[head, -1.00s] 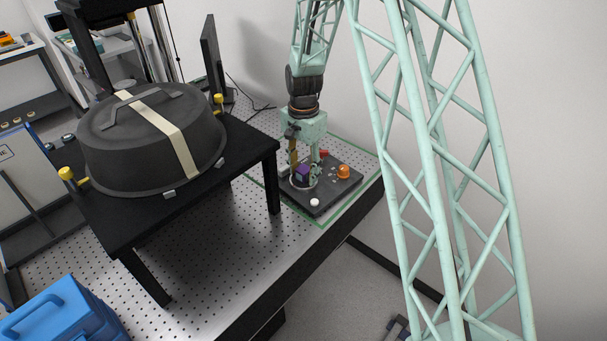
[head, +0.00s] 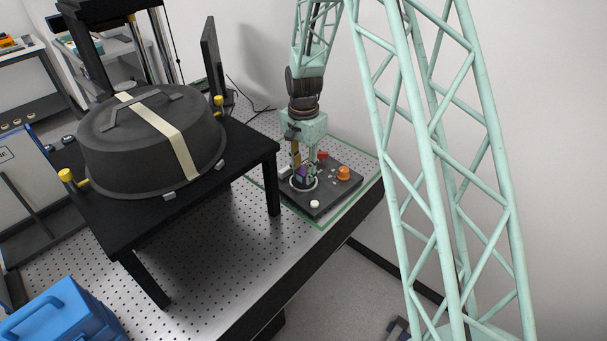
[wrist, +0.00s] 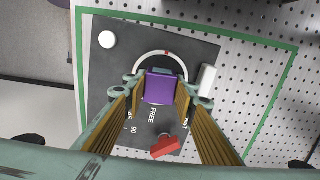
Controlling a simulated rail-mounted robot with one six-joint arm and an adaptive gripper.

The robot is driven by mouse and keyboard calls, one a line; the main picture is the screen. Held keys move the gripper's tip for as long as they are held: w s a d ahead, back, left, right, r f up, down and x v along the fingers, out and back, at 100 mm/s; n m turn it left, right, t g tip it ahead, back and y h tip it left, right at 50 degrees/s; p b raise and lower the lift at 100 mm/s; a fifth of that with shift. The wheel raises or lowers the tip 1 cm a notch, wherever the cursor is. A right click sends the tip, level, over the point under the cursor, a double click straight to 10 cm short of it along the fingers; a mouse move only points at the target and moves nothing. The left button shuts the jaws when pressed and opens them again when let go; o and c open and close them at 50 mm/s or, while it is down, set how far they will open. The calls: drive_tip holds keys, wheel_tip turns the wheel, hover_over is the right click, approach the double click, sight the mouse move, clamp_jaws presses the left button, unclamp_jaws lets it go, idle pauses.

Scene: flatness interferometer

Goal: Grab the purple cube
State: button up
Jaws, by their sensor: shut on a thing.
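The purple cube (head: 302,171) is inside a white ring marking on a dark control panel (head: 325,204) at the far right end of the bench. In the wrist view the cube (wrist: 160,88) sits between the fingers, its purple top clear. My gripper (head: 304,174) points down over the ring, with its fingers shut on the cube's sides. In the head view the fingers hide much of the cube. I cannot tell whether it touches the panel.
The panel carries an orange knob (head: 343,173), a white knob (head: 314,204) and a red part (wrist: 165,146). A white block (wrist: 207,80) is close beside the ring. A black table (head: 240,157) with a large dark lidded dome (head: 110,150) stands to the left.

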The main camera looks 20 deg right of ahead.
sight(303, 170)
drive_tip(key=shift+r, duration=0.15)
drive_tip(key=shift+r, duration=1.5)
drive_tip(key=s+a+r+b, duration=0.1)
drive_tip(key=s, duration=1.5)
drive_tip(key=shift+r, duration=0.3)
